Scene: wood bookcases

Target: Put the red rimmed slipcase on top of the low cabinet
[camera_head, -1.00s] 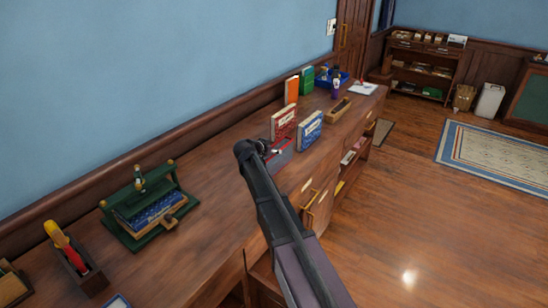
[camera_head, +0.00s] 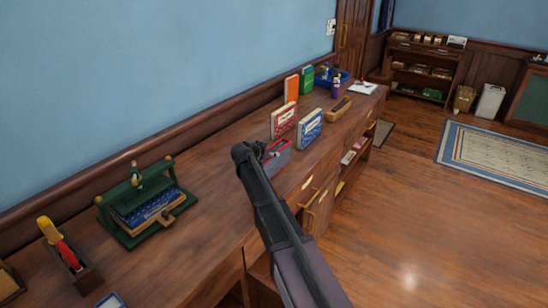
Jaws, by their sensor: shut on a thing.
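A grey slipcase with a red rim (camera_head: 278,157) shows just right of the end of my arm, at the long wooden cabinet top. My gripper (camera_head: 263,151) is shut on it, though my wrist hides most of the fingers and the slipcase's left part. I cannot tell whether the slipcase touches the wood. The long low cabinet (camera_head: 222,200) runs along the blue wall, with drawers and open shelves on its front. Another low wooden cabinet with shelves (camera_head: 424,70) stands at the far wall.
A red book (camera_head: 283,122) and a blue book (camera_head: 309,129) stand close behind the slipcase. A wooden tray (camera_head: 340,110) lies beyond them. Bare wood lies between press and slipcase. Open floor (camera_head: 420,220) is at right.

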